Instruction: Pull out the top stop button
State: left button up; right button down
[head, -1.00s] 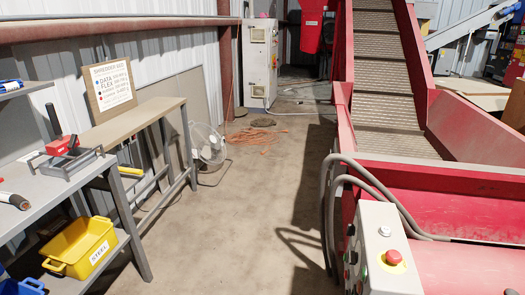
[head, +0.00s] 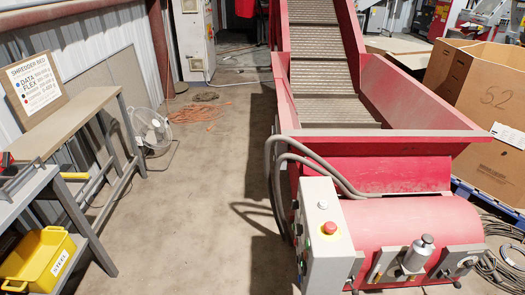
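The top stop button is a red mushroom button (head: 330,227) on a yellow round plate. It sits on the top face of a pale grey control box (head: 328,258) at the front left of the red shredder conveyor. A small white button (head: 323,204) is just behind it on the same face. More small buttons line the box's left side. I cannot tell how far the red button is pressed in. Neither of my grippers is in view.
The red conveyor (head: 328,90) runs away behind the box. Grey cables (head: 300,150) loop beside it. A workbench (head: 70,130) and yellow STEEL bin (head: 38,262) stand left. A cardboard box (head: 480,110) stands right. The concrete floor (head: 185,200) between bench and conveyor is mostly clear.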

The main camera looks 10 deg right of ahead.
aim_at(330, 228)
jog(key=z, duration=0.95)
